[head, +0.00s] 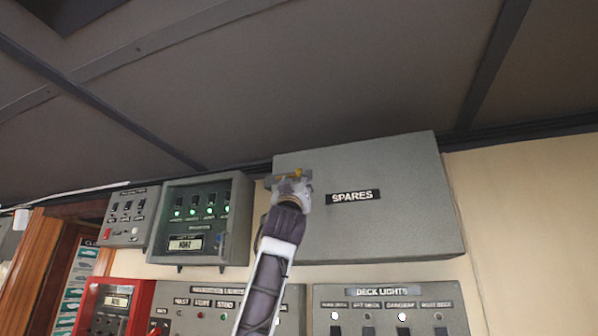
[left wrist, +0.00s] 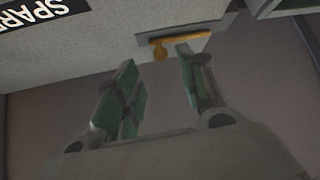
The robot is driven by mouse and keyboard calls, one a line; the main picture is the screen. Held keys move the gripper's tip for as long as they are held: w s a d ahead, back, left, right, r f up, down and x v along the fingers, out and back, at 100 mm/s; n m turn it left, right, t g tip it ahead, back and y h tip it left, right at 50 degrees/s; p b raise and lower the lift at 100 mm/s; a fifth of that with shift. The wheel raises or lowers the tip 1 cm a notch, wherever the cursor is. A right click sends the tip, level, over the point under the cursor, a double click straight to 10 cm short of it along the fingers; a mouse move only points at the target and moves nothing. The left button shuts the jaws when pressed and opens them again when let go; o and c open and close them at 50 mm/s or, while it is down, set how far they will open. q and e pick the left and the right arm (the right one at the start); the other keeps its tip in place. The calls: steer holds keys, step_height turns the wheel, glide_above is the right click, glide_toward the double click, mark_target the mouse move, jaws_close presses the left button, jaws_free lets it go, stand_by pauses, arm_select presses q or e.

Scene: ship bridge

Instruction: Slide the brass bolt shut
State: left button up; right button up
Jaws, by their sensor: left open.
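The brass bolt (head: 296,173) is on a grey plate at the upper left of the grey SPARES locker (head: 400,215) in the head view. My right gripper is not in view.
A panel with green lights (head: 203,215) hangs left of the locker. The DECK LIGHTS panel (head: 385,318) is below it, and a red box (head: 118,305) is at lower left. The dark ceiling (head: 330,80) is close above the locker.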

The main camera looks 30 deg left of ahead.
mark_target(299, 174)
arm_select(q)
steer(key=p+x, duration=0.1)
steer(key=x, duration=0.3)
steer(key=shift+p, duration=0.4)
steer(key=shift+p+x, duration=1.15)
steer(key=shift+x, duration=1.2)
steer(key=shift+c, duration=0.5)
jaws_close()
